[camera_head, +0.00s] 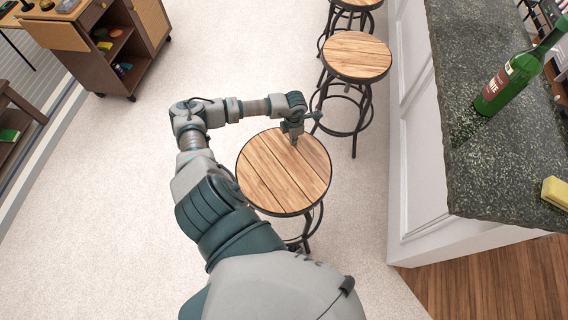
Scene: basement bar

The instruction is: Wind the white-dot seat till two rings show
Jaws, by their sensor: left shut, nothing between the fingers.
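The nearest stool has a round wooden plank seat (268,186) with a dark metal rim. I cannot make out a white dot on it. Its legs and a ring show only in part below the seat, and its screw post is hidden. My left arm reaches in from the bottom, and my left gripper (294,141) is over the far part of this seat, pointing down, shut and empty. I cannot tell whether its tips touch the wood. A second stool seat (357,56) stands behind it, with no visible dot. My right gripper is out of view.
A third stool (357,3) is at the top edge. The stone bar counter (500,165) on the right holds a green bottle (515,75) and a yellow sponge (555,192). A wooden cabinet (118,45) stands at upper left. The carpet to the left is clear.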

